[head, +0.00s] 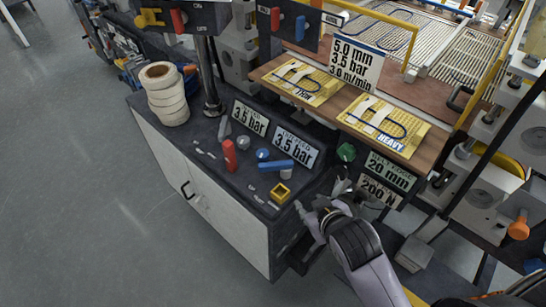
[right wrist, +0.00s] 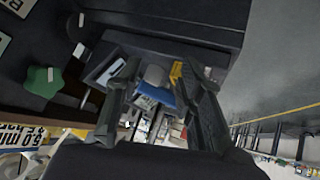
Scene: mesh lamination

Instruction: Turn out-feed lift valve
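A red upright handle (head: 230,155) stands before the first. A blue lever (head: 276,165) lies crosswise before the second, likely the out-feed lift valve. My right gripper (head: 318,203) is at the bench's front right corner, right of and below the blue lever, apart from it. In the right wrist view its fingers (right wrist: 158,105) are spread and empty, with blue (right wrist: 161,96) farther off between them. My left gripper is not in view.
A yellow square knob (head: 281,193) sits between the blue lever and my right gripper. A green knob (head: 346,152) is just above the gripper, also in the right wrist view (right wrist: 40,82). White rolls (head: 166,94) stand at the bench's left. Open floor lies left.

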